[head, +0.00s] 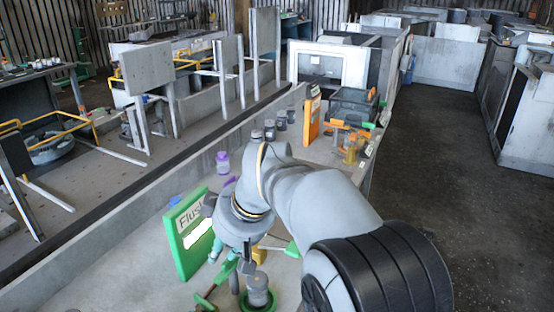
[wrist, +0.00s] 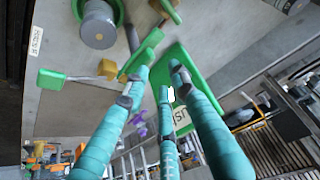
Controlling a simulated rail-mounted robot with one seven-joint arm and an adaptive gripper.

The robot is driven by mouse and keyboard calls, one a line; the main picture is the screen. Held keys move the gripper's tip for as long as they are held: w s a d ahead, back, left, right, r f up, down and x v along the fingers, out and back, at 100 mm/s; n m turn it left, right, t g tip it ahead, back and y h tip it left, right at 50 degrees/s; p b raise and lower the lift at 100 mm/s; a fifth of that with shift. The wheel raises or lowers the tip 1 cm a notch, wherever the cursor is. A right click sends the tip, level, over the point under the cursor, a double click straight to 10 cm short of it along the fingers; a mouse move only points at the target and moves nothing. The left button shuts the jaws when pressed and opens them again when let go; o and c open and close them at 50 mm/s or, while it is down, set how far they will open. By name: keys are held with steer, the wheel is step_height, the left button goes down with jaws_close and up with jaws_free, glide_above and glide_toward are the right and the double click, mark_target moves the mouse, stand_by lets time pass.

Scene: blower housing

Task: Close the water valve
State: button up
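Green-handled valves stand around a grey cylinder with a green base (head: 258,292), beside a green sign reading "Flus…" (head: 190,235). Which handle is the water valve I cannot tell. In the wrist view one green handle (wrist: 147,48) lies just beyond my left fingertip; contact is unclear. Another green handle (wrist: 50,79) is at left, and a third (wrist: 170,10) is at the top. The cylinder (wrist: 98,26) and sign (wrist: 190,62) also show there. My gripper (wrist: 158,80) has three teal fingers spread apart, with nothing visibly held. In the head view my arm partly hides it.
A purple-capped container (head: 222,163) and several dark-capped jars (head: 270,130) stand farther along the bench. An orange panel (head: 309,117) and a dark box (head: 352,106) are beyond them. A low grey wall (head: 120,215) borders the bench's left. The floor (head: 440,150) at right is clear.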

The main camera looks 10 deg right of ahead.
steer(key=w+d+r+m+t+p, duration=0.1)
steer(key=w+d+r+t+p, duration=0.1)
steer(key=w+d+r, duration=0.2)
steer(key=w+d+r+m+t+h+p, duration=0.1)
steer(key=w+d+r+t+p, duration=0.1)
steer(key=w+d+r, duration=0.3)
steer(key=shift+w+d+m+t, duration=0.45)
steer(key=shift+w+d, duration=1.5)
steer(key=shift+w, duration=1.95)
